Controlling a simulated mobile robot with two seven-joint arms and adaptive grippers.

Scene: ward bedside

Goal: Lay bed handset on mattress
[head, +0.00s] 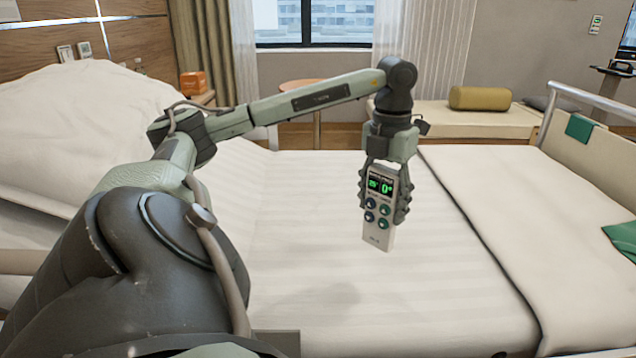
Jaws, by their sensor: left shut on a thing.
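The bed handset (378,238) is a white remote with a small dark display with green digits and several round buttons. My left gripper (384,195) is shut on it, with fingers on both sides. The handset hangs upright with its button face towards me. It appears to be above the mattress (300,255), which has a white striped sheet; a soft shadow lies on the sheet to the lower left. The exact gap below the handset is hard to judge. My right gripper is not in view.
A white pillow (80,120) lies at the left. A bench with a yellow bolster (480,98) stands behind. The middle of the sheet is clear.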

